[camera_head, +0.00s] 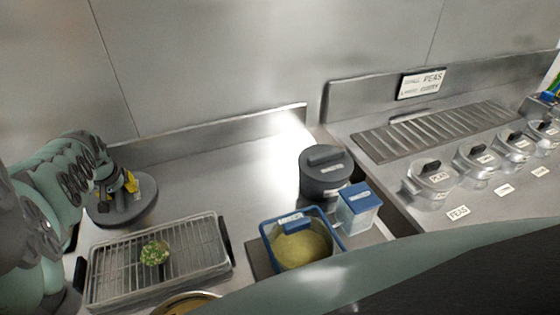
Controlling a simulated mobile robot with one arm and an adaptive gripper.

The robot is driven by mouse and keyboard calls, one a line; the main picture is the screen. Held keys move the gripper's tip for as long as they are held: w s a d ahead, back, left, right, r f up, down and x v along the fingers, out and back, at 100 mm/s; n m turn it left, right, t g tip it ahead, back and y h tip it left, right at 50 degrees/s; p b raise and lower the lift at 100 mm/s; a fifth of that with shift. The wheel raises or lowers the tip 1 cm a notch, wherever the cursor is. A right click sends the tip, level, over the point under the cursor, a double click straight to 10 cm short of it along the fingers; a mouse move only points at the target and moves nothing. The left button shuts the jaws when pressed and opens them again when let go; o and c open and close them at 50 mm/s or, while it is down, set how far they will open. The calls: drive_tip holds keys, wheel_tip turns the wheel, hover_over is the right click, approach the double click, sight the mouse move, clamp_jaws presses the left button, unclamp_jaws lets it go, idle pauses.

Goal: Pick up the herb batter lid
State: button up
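A dark grey round canister (326,182) stands right of centre, at the edge of the left counter. A round dark lid (325,157) with a bar handle sits on it; I cannot read a herb batter label. My gripper (122,194) is at the left, above or against a flat dark grey disc (128,213). The disc resembles a lid, but I cannot tell whether it is the herb batter lid. The fingers are small and partly hidden, so I cannot tell whether they are open or grip anything.
A wire rack tray (220,262) holds a green crumbed piece (154,253). A blue-rimmed container (266,236) of yellowish contents and a blue-lidded box (357,209) stand near the canister. Clear lidded pots (431,182) line the right counter. The back-middle steel counter (235,170) is clear.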

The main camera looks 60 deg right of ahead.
drive_tip(key=shift+a, duration=0.1)
clamp_jaws()
idle(0.3)
